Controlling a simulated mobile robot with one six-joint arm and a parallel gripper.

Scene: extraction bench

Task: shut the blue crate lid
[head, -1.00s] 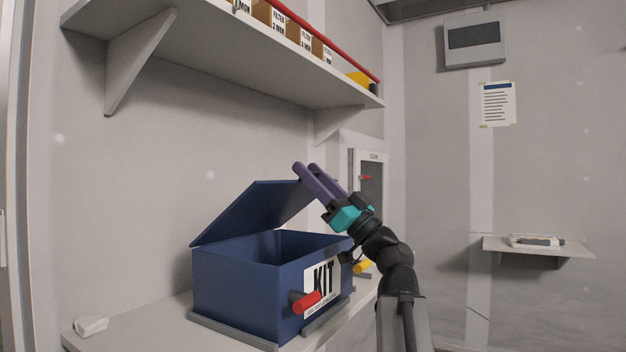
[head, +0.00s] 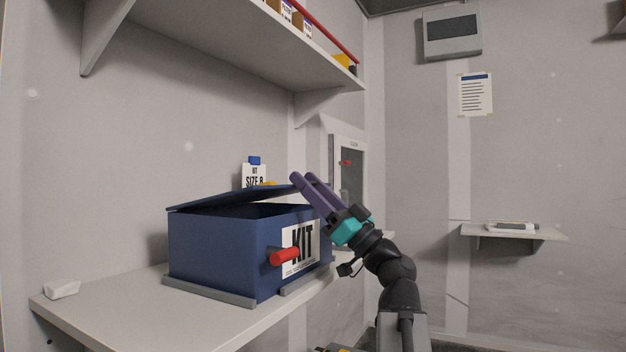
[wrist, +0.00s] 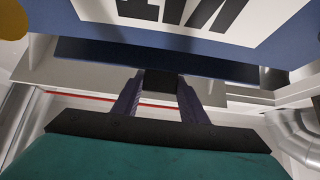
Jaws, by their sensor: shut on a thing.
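The blue crate (head: 210,245) stands on the bench, with a KIT label (head: 300,240) and a red handle (head: 284,257) on its near side. Its blue lid (head: 225,198) is tilted low over the box, and a narrow dark opening shows under it. My gripper (head: 298,178) is at the lid's right edge in the head view. In the wrist view my gripper (wrist: 158,84) is shut on a dark piece at the lid's edge (wrist: 215,66). The exact contact is hidden in the head view.
A shelf (head: 215,50) overhangs the bench (head: 120,305). A KIT SIZE card with a blue top (head: 254,174) shows behind the lid. A small white object (head: 62,289) lies at the bench's left end. A small wall shelf (head: 515,233) is at right.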

